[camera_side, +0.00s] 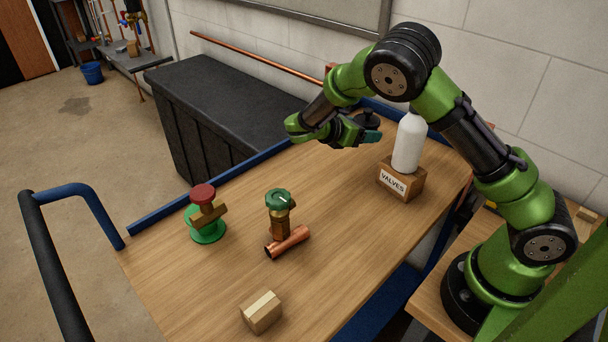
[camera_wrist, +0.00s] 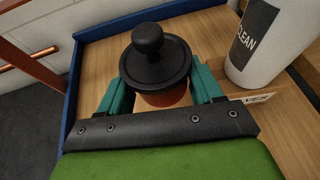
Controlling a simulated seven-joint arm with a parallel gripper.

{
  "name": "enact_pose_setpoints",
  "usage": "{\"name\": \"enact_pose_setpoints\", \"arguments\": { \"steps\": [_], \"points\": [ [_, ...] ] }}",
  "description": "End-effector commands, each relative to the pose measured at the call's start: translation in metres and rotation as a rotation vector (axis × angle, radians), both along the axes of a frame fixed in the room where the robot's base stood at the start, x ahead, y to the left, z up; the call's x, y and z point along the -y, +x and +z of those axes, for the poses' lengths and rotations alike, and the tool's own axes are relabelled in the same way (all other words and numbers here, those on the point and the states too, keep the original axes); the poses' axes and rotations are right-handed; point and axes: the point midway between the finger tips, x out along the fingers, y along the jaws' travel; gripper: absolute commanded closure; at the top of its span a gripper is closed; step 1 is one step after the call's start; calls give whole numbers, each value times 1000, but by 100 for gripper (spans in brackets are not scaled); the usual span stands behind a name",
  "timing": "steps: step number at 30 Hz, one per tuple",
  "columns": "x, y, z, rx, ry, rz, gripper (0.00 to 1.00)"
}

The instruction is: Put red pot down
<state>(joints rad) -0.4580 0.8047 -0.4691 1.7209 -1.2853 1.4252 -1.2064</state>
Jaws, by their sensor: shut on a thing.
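The red pot (camera_wrist: 165,99) is between the two teal fingers of my gripper (camera_wrist: 163,92) in the wrist view. Its round black lid (camera_wrist: 155,65) with a knob faces the camera and hides most of the red body. In the side view my gripper (camera_side: 364,134) is over the far right part of the wooden bench, left of the white bottle. Only the dark lid (camera_side: 368,117) shows there; the gripper hides the body. My gripper is shut on the pot. I cannot tell whether the pot's base touches the bench.
A white bottle (camera_side: 408,144) stands on a wooden box labelled VALVES (camera_side: 401,182), close on the right. A blue rail (camera_side: 215,188) edges the bench (camera_side: 330,215). A red-handled valve (camera_side: 204,205), green-handled valve (camera_side: 279,207), copper pipe (camera_side: 288,242) and carton (camera_side: 261,312) stand farther off.

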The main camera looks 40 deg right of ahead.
Motion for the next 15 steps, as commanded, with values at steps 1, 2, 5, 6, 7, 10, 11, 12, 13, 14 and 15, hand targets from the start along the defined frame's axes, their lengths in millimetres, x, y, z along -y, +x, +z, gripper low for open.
{"name": "enact_pose_setpoints", "arguments": {
  "steps": [1, 2, 5, 6, 7, 10, 11, 12, 13, 14, 15],
  "points": [
    [-14, -4, 4, 0, 3, 63, 100],
    [-23, -6, 6, -1, 4, 107, 100],
    [-51, -14, 11, -1, 4, 276, 100],
    [-63, -18, 12, 0, 4, 349, 100],
    [-72, -21, 12, 0, 4, 408, 100],
    [-98, -31, 11, -1, 3, 595, 100],
    [-106, -35, 10, -1, 4, 650, 100],
    [-114, -40, 9, -2, 4, 714, 100],
    [-120, -43, 7, -3, 3, 760, 100],
    [-126, -46, 6, -3, 3, 805, 100],
    [-132, -50, 4, -3, 3, 857, 100]
  ]
}}
